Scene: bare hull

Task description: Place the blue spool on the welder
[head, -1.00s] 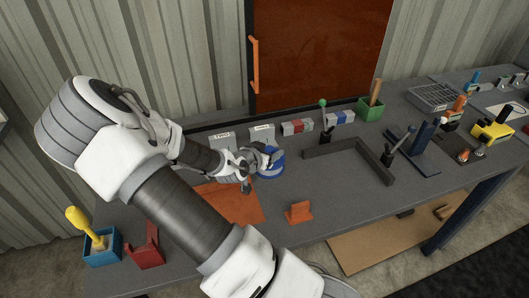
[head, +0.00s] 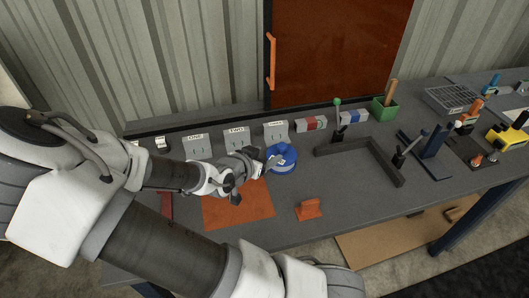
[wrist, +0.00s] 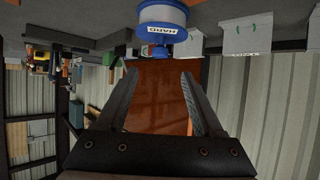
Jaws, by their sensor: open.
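The blue spool (head: 283,157) stands on the grey bench near the back, in front of the white labelled plates. In the wrist view the spool (wrist: 163,14) is at the top edge, showing a white label that reads HARD. My gripper (head: 266,163) is just left of the spool. In the wrist view its two fingers (wrist: 158,75) are spread with nothing between them, and the spool lies beyond the tips. I cannot tell which thing is the welder.
An orange mat (head: 238,205) lies below my gripper, with an orange bracket (head: 309,209) to its right. A dark angled rail (head: 365,150) and a green box (head: 384,108) are farther right. White plates (head: 275,131) line the back. A yellow device (head: 507,136) is at far right.

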